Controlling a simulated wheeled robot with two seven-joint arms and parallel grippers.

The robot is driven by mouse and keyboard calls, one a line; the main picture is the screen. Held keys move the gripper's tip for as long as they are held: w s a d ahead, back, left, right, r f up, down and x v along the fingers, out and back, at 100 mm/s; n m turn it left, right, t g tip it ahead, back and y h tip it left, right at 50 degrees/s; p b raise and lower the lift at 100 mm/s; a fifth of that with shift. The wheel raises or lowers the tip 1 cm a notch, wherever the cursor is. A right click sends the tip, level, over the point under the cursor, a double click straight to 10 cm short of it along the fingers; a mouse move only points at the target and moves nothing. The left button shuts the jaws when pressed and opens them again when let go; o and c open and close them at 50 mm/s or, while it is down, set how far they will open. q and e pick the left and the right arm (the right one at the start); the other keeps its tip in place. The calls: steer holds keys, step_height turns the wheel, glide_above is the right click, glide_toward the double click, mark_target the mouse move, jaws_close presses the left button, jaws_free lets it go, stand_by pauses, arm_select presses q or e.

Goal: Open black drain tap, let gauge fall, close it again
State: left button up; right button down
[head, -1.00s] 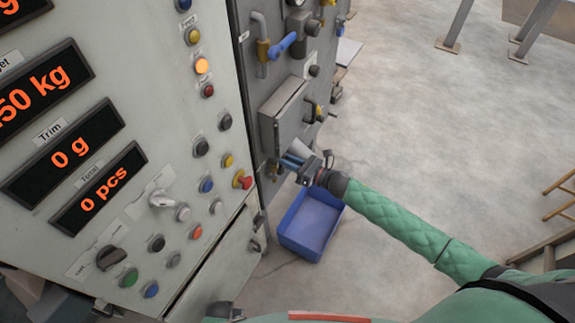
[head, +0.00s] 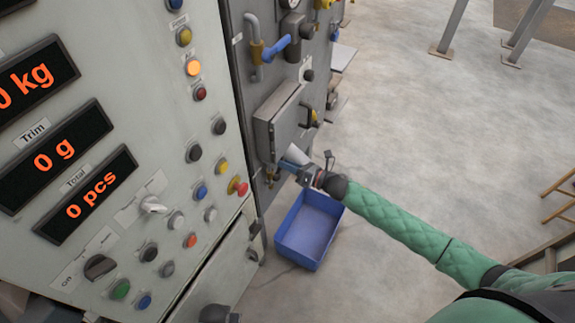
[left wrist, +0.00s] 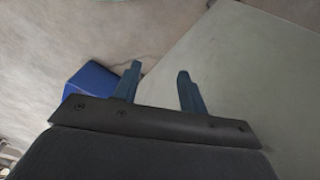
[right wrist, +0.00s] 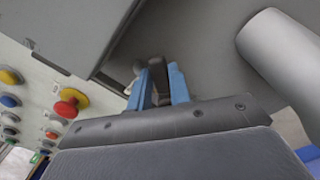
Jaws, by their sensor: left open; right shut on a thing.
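My right gripper (head: 290,164) is at the lower part of the grey machine front, just below a grey box. In the right wrist view my right gripper (right wrist: 160,88) is shut on a dark handle, which I take to be the black drain tap (right wrist: 159,82); the fingers hide part of it. In the head view the tap is hidden by the gripper. The gauge (head: 291,3) is cut off at the top edge, so its needle cannot be read. My left gripper (left wrist: 158,88) is open and empty beside a pale cabinet face.
A blue bin (head: 308,233) stands on the floor below my right gripper. A pale cylinder (right wrist: 278,48) is close to the right gripper. The control panel (head: 120,30) with buttons and a red mushroom button (head: 238,187) is at left. Open floor lies to the right.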

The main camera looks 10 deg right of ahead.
steer(key=c, duration=1.3)
jaws_free()
arm_select(q)
steer(key=shift+f, duration=0.1)
arm_select(e)
steer(key=shift+d, duration=0.1)
arm_select(q)
step_height(320, 180, up, 12)
steer(key=w+d+b, duration=0.1)
steer(key=w+b, duration=0.1)
steer(key=b, duration=0.1)
steer(key=shift+w+d, duration=0.25)
steer(key=shift+w, duration=0.05)
arm_select(e)
steer(key=shift+v, duration=3.85)
